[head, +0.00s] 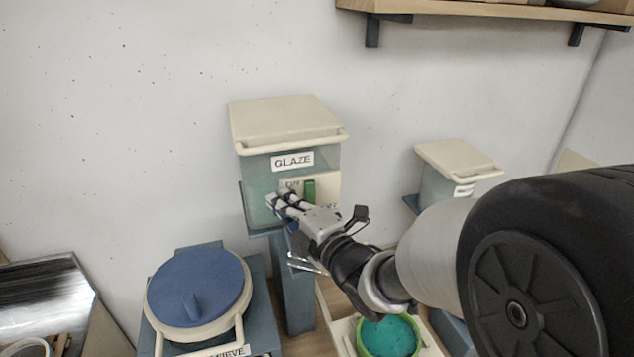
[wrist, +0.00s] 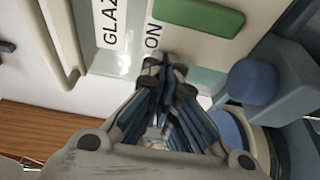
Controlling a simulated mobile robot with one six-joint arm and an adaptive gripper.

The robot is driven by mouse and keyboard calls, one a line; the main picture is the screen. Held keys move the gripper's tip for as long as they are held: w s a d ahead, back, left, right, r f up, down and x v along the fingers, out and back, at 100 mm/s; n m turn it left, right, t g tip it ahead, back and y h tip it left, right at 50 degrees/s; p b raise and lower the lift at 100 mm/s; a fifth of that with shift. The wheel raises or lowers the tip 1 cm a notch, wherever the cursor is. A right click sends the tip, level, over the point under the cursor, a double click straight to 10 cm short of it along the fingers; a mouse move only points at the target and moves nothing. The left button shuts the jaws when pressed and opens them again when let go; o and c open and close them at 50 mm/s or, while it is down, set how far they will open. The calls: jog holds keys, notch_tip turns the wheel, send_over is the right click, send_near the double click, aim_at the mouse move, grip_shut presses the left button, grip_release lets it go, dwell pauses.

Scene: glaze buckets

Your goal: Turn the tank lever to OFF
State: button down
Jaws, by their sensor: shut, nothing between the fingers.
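The glaze tank (head: 262,165) is a pale green box with a cream lid and a GLAZE label, mounted on the wall side. Its green lever (head: 309,191) stands upright on a cream plate on the front. In the wrist view the lever (wrist: 198,15) lies near the top edge, beside the letters ON. My gripper (head: 277,202) is shut and empty, with its fingertips in front of the tank just left of the lever. In the wrist view the closed fingertips (wrist: 165,68) are below the ON lettering, apart from the lever. Part of the plate's lettering is hidden by my gripper.
A round blue sieve lid (head: 198,286) sits at lower left. A green-rimmed bucket of teal glaze (head: 388,337) stands below my arm. A smaller cream-lidded tank (head: 455,160) is at right, and a wall shelf (head: 480,12) is above. The wall left of the tank is clear.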

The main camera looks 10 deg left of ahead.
aim_at(310, 195)
jog(key=d, duration=0.1)
jog(key=w+d, duration=0.1)
jog(key=shift+w+d+r, duration=0.15)
jog(key=shift+w+d, duration=0.05)
jog(key=shift+d, duration=0.2)
jog(key=shift+a, duration=0.1)
jog(key=shift+w, duration=0.15)
jog(key=shift+m+b, duration=0.3)
jog(key=shift+b, duration=0.05)
